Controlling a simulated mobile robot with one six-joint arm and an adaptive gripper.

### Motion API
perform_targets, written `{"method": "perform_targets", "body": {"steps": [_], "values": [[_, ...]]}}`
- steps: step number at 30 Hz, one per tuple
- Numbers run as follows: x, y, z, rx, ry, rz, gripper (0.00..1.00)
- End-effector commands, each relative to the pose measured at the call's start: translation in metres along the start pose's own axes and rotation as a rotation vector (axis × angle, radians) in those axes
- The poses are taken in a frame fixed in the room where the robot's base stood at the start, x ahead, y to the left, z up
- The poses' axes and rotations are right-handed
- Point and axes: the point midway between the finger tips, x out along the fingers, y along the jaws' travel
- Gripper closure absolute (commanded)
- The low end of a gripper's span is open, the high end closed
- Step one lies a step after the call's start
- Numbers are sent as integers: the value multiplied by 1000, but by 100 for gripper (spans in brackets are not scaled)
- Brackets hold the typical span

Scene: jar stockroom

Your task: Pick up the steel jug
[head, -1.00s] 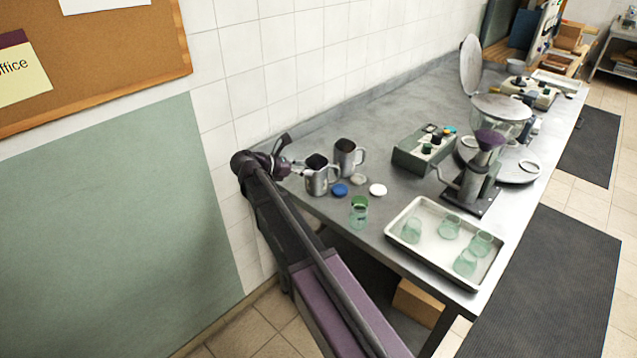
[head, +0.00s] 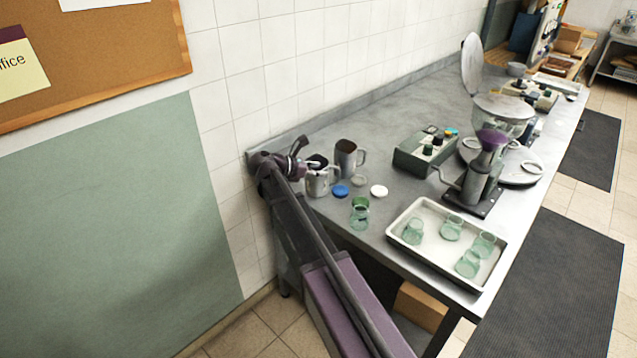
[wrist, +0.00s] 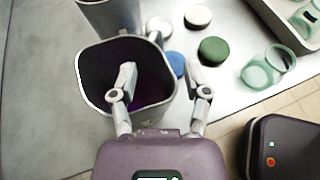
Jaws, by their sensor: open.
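Two steel jugs stand at the left end of the metal bench. The nearer steel jug (head: 318,184) is partly covered by my gripper (head: 311,165); the other steel jug (head: 347,160) stands just behind and right of it. In the wrist view the nearer jug (wrist: 97,82) shows its open, dark mouth. My gripper (wrist: 160,75) is open there. Its left finger appears over the mouth, and its right finger is outside the jug's right side. The jug's rim lies between them; contact is not clear. The other jug (wrist: 108,14) is partly cut off at the top.
A white tray (head: 401,212) holds several glass jars. A tiled wall is behind the jugs.

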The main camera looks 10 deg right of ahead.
Motion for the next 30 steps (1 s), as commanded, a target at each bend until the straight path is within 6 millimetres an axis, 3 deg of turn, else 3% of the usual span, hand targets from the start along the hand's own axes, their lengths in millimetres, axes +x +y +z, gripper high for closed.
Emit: {"method": "perform_targets", "body": {"steps": [6,23,29,30], "values": [[18,0,-1,0,0,-1,39],[18,0,0,0,0,0,39],[18,0,0,0,0,0,95],[18,0,0,0,0,-1,100]]}}
